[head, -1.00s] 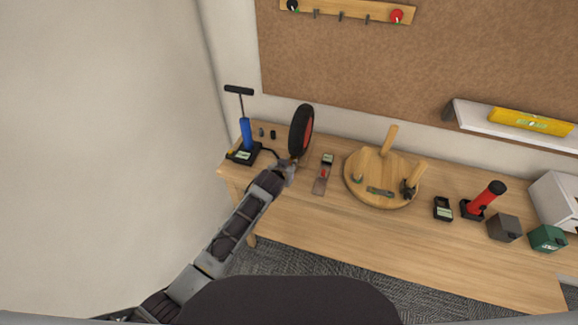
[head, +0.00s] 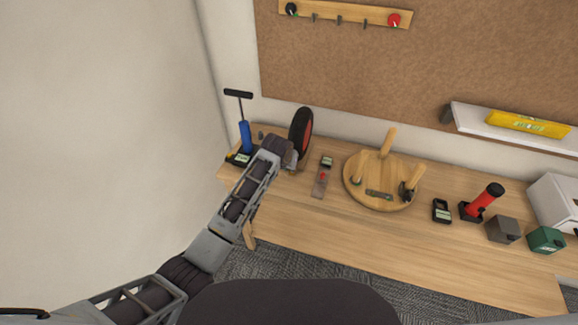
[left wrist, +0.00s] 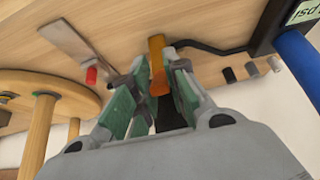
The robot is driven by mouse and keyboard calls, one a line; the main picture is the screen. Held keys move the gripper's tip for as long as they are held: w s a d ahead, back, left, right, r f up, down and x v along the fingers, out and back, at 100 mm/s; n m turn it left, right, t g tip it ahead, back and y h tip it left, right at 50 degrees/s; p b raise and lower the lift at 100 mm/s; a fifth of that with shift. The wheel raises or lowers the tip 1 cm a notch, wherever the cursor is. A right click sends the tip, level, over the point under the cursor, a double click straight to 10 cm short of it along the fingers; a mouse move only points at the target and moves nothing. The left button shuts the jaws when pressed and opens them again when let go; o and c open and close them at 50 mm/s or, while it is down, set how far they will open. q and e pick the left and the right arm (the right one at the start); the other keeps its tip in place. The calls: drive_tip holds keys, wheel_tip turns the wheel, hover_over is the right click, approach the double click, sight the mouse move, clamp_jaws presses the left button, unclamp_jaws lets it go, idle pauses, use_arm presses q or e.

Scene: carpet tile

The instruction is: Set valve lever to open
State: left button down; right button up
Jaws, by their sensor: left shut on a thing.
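My left gripper (head: 291,163) is at the back left of the bench, just below the black-tyred wheel with a red rim (head: 302,132). In the left wrist view the green-padded fingers (left wrist: 160,88) are shut on an orange-brown piece (left wrist: 157,52). Whether this piece is the valve lever I cannot tell, as the fingers hide part of it. A black hose (left wrist: 212,48) runs from the blue pump (head: 245,136) to near this piece. A metal plate with a red knob (head: 321,178) lies just right of the gripper. My right gripper is not in view.
A round wooden stool top with upright legs (head: 365,196) lies right of the plate. A black meter (head: 441,211), a red cylinder (head: 485,201) and small boxes stand further right. A shelf with a yellow level (head: 528,123) hangs above. The bench front (head: 400,245) is clear.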

use_arm(q)
drive_tip(key=shift+w+r, duration=0.1)
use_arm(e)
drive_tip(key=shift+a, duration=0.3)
use_arm(q)
drive_tip(key=c, duration=1.7)
unclamp_jaws()
drive_tip(key=o, duration=0.3)
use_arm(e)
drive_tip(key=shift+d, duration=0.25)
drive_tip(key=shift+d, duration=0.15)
use_arm(q)
drive_tip(key=shift+r, duration=0.1)
drive_tip(key=shift+v, duration=5.9)
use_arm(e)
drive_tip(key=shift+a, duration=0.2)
